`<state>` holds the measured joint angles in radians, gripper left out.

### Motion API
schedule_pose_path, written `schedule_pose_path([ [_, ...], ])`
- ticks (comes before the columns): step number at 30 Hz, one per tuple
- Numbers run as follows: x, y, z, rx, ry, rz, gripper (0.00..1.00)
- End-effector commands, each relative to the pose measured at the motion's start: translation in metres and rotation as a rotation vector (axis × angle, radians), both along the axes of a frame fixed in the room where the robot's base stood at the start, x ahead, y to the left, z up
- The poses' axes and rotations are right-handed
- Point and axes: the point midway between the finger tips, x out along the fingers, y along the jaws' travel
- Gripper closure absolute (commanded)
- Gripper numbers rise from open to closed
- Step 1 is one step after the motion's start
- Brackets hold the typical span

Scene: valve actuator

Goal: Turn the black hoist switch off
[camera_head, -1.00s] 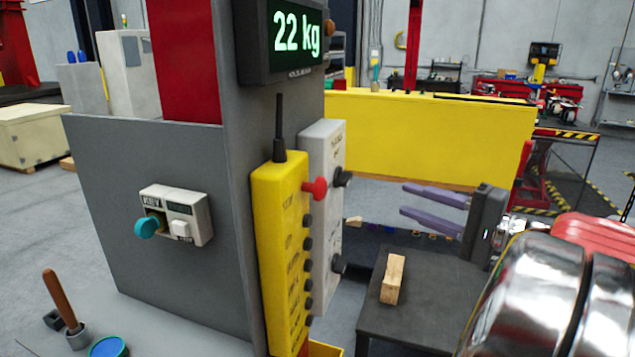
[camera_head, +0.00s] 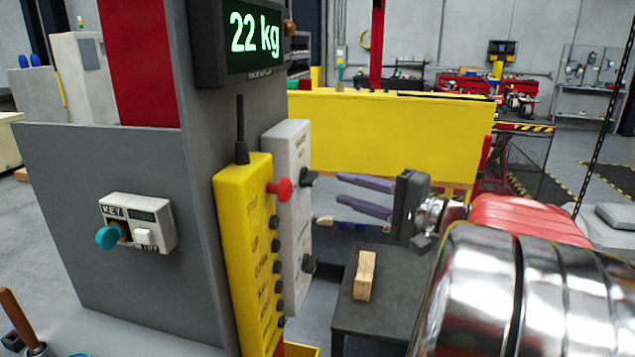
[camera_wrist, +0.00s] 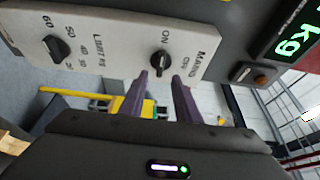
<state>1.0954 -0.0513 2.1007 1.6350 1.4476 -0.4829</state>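The black switch (camera_wrist: 160,62) is a knob on a white panel, with ON and OFF lettering beside it in the wrist view. In the head view it is the upper black knob (camera_head: 308,177) on the white panel's right face. I cannot tell for sure which mark it points to. My gripper (camera_head: 338,188) is open and empty, its two purple fingers reaching left toward this knob with a small gap. In the wrist view my fingertips (camera_wrist: 160,79) lie just below the knob, one to each side, apparently short of it.
A second black knob (camera_wrist: 54,46) with LIMIT numbers is on the same panel. A yellow pendant (camera_head: 245,250) with a red button (camera_head: 280,189) stands left of it. A wooden block (camera_head: 364,275) lies on a dark table (camera_head: 390,300) below. A 22 kg display (camera_head: 240,42) hangs above.

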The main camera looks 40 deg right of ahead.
Motion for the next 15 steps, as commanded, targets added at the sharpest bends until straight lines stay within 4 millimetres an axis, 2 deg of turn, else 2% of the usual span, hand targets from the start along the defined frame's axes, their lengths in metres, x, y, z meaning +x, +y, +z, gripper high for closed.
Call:
schedule_pose_path([
  [15, 0.059, 0.021, 0.0, 0.001, 0.0, 0.0, 0.7],
])
